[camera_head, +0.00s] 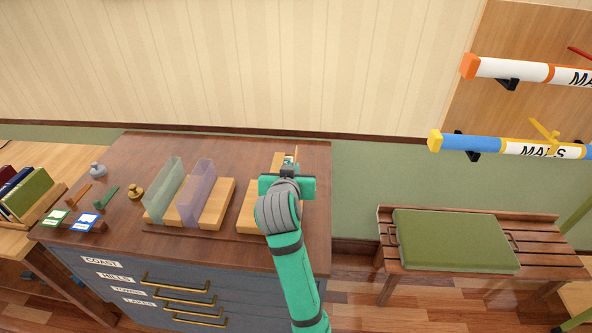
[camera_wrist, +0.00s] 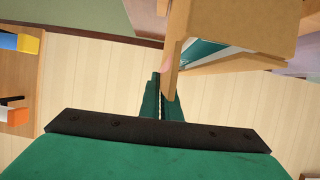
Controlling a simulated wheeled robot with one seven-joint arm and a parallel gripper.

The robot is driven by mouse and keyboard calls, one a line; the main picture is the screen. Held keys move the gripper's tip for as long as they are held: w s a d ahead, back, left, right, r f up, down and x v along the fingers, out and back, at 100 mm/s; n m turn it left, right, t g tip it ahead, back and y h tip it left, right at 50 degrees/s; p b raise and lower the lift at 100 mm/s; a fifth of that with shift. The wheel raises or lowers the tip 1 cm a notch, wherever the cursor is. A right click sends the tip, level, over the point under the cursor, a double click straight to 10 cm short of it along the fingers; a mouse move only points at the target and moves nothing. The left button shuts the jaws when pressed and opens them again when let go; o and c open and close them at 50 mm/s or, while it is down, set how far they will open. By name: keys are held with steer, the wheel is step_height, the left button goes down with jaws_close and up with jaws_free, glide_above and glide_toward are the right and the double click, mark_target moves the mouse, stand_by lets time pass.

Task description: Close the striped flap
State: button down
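The striped flap, seemingly the teal and white striped panel (camera_wrist: 205,52), shows in the wrist view partly behind a plain wooden board (camera_wrist: 235,30). In the head view my gripper and arm hide most of it, so how far it stands open cannot be told. Its wooden base (camera_head: 249,212) shows to the left of my arm. My gripper (camera_wrist: 160,88) has its two narrow fingers close together, with no clear gap. The fingertips are right beside the lower edge of the wooden board. Whether they touch it is not clear. Nothing is seen held.
On the cabinet top (camera_head: 150,237), a greenish clear panel (camera_head: 162,190) and a purple one (camera_head: 197,193) stand upright left of my arm. Stamps and cards lie further left.

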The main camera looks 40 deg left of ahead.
steer(key=shift+s+a+f+n+t+h, duration=0.15)
steer(key=shift+a+n+t+h, duration=0.15)
steer(key=shift+n, duration=0.3)
steer(key=shift+s+a+r+n+t+h, duration=0.1)
steer(key=shift+s+a+n+t+h, duration=0.1)
steer(key=shift+n+h, duration=0.3)
steer(key=shift+s+a+f+n+t+h, duration=0.15)
steer(key=shift+n+t+h, duration=0.1)
steer(key=shift+n, duration=0.3)
steer(key=shift+w+a+n+t+h, duration=0.15)
steer(key=shift+n+t, duration=0.1)
steer(key=shift+n, duration=0.3)
steer(key=shift+s, duration=0.1)
steer(key=c, duration=2)
jaws_free()
steer(key=shift+d, duration=0.1)
